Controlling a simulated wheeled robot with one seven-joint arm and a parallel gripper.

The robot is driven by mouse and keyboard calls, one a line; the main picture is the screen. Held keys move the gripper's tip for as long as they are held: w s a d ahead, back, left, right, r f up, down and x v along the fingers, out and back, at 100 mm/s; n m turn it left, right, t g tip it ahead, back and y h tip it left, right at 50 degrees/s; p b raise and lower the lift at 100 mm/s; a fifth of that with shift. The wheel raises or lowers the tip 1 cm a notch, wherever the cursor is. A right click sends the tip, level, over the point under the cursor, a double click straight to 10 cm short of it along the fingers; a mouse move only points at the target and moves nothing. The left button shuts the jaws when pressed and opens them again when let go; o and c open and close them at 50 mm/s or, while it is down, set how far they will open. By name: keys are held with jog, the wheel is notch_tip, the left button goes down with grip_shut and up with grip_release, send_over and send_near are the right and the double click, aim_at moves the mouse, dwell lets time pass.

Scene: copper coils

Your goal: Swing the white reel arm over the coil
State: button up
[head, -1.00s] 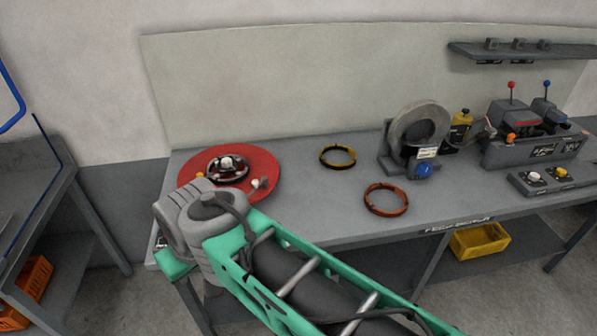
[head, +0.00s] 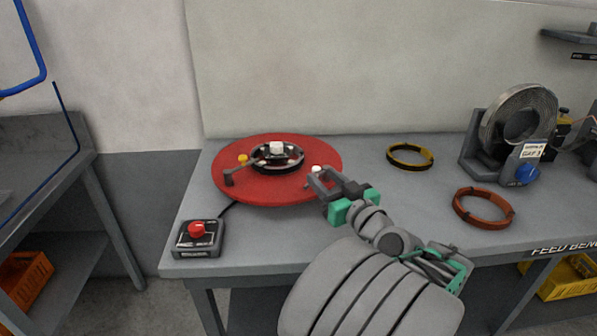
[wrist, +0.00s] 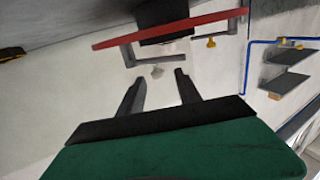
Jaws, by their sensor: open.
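A red disc (head: 225,188) lies flat on the bench, with a dark round hub (head: 265,165) and white cap (head: 277,148) at its middle. The white-knobbed reel arm (head: 316,168) is at the disc's right side; its white knob (wrist: 157,71) and grey bracket show in the wrist view. A yellow-knobbed arm (head: 243,158) is at the left side. My gripper (head: 320,182) is at the disc's right edge. In the wrist view my gripper (wrist: 158,78) is open, the white knob ahead between its fingertips. I cannot tell whether they touch.
A control box with a red button (head: 197,230) stands front left. A black-and-yellow ring (head: 410,156) and an orange coil (head: 484,208) lie to the right. A grey reel stand (head: 517,115) is farther right.

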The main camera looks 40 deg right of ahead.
aim_at(315, 167)
jog(key=shift+w+d+r, duration=0.1)
jog(key=shift+d+r, duration=0.05)
jog(key=shift+d, duration=0.05)
jog(key=w, duration=0.2)
jog(key=w+d, duration=0.1)
jog(key=w, duration=0.1)
jog(key=w+p, duration=0.1)
jog(key=w, duration=0.2)
jog(key=shift+d, duration=0.25)
jog(key=shift+c, duration=0.3)
grip_shut()
dwell(0.6)
